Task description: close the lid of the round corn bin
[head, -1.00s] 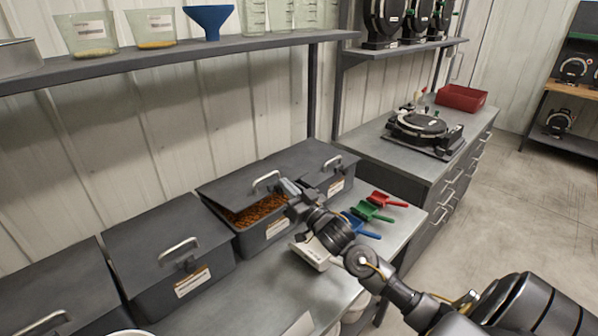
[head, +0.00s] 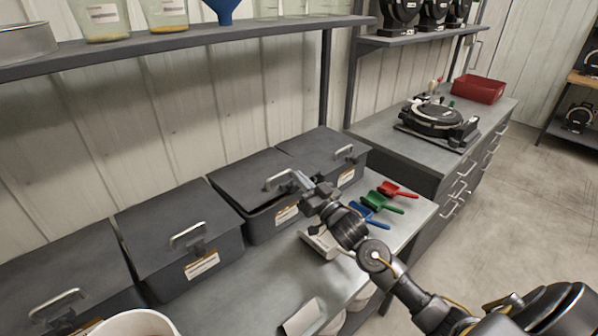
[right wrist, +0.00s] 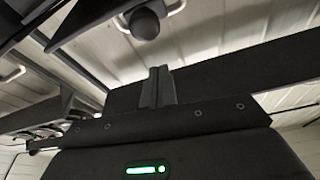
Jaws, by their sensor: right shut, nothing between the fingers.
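I cannot tell whether the fingers touch the lid. The right wrist view shows the shut fingers (right wrist: 158,87) in front of a dark flat panel. My left gripper is out of view.
Other lidded grey bins stand on both sides, two to the left (head: 180,245) and one to the right (head: 325,155). Blue, green (head: 382,203) and red scoops lie right of my gripper. A white container (head: 320,243) sits below my forearm. A shelf (head: 180,50) runs above.

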